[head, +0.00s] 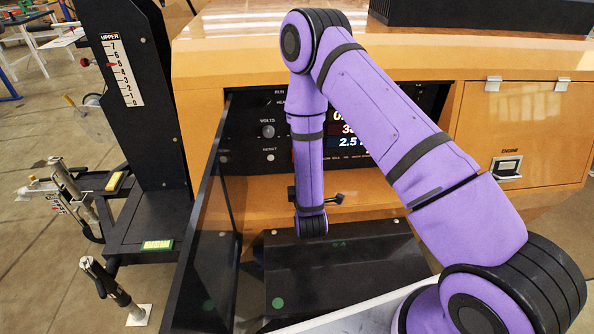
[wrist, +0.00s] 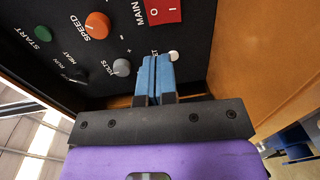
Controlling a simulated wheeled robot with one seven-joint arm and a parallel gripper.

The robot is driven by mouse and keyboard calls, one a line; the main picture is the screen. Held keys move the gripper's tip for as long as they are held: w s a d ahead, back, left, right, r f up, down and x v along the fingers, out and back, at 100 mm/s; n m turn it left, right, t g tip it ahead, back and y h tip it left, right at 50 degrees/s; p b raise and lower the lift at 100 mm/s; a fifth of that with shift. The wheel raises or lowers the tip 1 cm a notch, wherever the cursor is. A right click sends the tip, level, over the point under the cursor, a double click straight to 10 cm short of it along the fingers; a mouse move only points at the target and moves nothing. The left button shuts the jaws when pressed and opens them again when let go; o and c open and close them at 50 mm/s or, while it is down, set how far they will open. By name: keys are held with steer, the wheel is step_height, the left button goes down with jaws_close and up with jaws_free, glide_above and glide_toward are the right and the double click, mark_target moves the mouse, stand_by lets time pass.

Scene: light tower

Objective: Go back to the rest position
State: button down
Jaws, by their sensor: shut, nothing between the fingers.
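My gripper (wrist: 156,78) is shut and empty, its two blue fingers pressed together. In the wrist view the fingers point at the black control panel (wrist: 190,50), just below the red main switch (wrist: 163,10). I cannot tell whether the fingertips touch the panel. In the head view my purple arm reaches forward and bends down in front of the same panel (head: 248,122). The fingers are hidden there behind my forearm. The panel shows a VOLTS knob (head: 268,131), lit red and blue number displays (head: 347,141) and a RESET button (head: 270,157).
An orange cabinet (head: 530,125) surrounds the panel. A dark upright panel (head: 205,215) stands close to the left of my arm. A black column with a numbered scale (head: 122,70) is further left. A black box (head: 335,275) lies below my wrist. Open floor (head: 45,240) shows at the left.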

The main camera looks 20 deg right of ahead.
steer(key=w+r+m+g+y, duration=0.1)
steer(key=w+r+m, duration=0.1)
steer(key=r, duration=0.5)
steer(key=w+r+m+g+y, duration=0.1)
steer(key=w+r+m+g, duration=0.15)
steer(key=r, duration=0.45)
steer(key=s+d+r+m+g+y, duration=0.1)
steer(key=s+r+m, duration=0.15)
steer(key=r, duration=0.45)
steer(key=s+d+r+m+g+y, duration=0.1)
steer(key=s+r, duration=0.2)
steer(key=r, duration=0.4)
steer(key=s+d+r+m+g, duration=0.2)
steer(key=s+r, duration=0.2)
steer(key=s, duration=0.6)
steer(key=s+d+r+m+g, duration=0.2)
steer(key=s+r, duration=0.3)
steer(key=s, duration=0.5)
steer(key=s+d+r+m+g+h, duration=0.1)
steer(key=s+d+r+m+g, duration=0.1)
steer(key=s, duration=0.9)
step_height(320, 180, up, 2)
steer(key=shift+d+r+m, duration=0.25)
steer(key=shift+d+m, duration=0.2)
steer(key=shift+m, duration=0.55)
